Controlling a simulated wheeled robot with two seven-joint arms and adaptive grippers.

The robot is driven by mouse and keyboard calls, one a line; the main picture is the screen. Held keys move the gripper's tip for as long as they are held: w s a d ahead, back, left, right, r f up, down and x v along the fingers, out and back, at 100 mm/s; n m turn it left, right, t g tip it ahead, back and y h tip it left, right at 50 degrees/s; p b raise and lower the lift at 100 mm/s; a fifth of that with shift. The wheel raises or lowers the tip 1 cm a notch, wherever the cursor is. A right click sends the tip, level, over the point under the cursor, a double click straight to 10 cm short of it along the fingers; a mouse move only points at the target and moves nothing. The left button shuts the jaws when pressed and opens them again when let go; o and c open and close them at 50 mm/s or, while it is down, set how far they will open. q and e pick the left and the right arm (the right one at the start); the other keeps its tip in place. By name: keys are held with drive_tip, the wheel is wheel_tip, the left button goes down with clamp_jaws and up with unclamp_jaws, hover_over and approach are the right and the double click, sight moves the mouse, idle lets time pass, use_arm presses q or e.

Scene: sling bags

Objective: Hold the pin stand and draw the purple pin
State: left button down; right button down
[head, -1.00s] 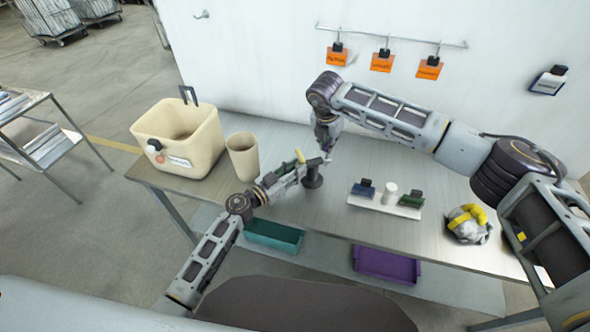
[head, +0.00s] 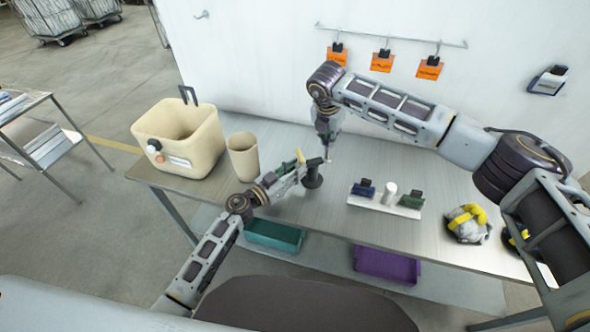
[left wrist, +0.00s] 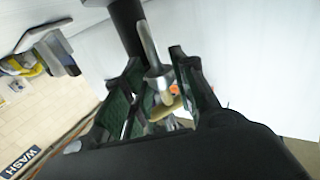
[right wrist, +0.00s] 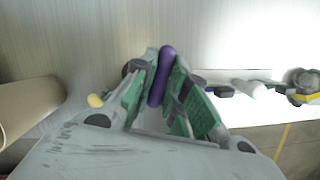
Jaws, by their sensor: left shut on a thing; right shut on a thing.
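The dark pin stand (head: 314,175) stands on the table in the head view. My left gripper (head: 305,172) is shut on it from the left; in the left wrist view the dark post (left wrist: 127,25) shows beyond the fingers (left wrist: 160,85). My right gripper (head: 328,143) is above and slightly right of the stand. It is shut on the purple pin (right wrist: 162,75), which sits between its green pads (right wrist: 160,90) in the right wrist view. A thin tip shows below it in the head view, seemingly clear of the stand. The purple handle is hidden there.
A beige bin (head: 180,115) and a beige cup (head: 243,157) stand at left. A white tray (head: 385,207) with small items and a grey-yellow bundle (head: 467,223) are at right. A small yellow piece (head: 299,156) shows by my left gripper. The table behind the tray is clear.

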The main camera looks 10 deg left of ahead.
drive_tip(key=shift+r, duration=2.65)
drive_tip(key=shift+r, duration=1.95)
use_arm(q)
drive_tip(key=c, duration=1.1)
unclamp_jaws()
drive_tip(key=shift+o, duration=0.2)
drive_tip(key=shift+s, duration=0.1)
drive_tip(key=shift+v, duration=5.95)
use_arm(e)
drive_tip(key=shift+f, duration=0.1)
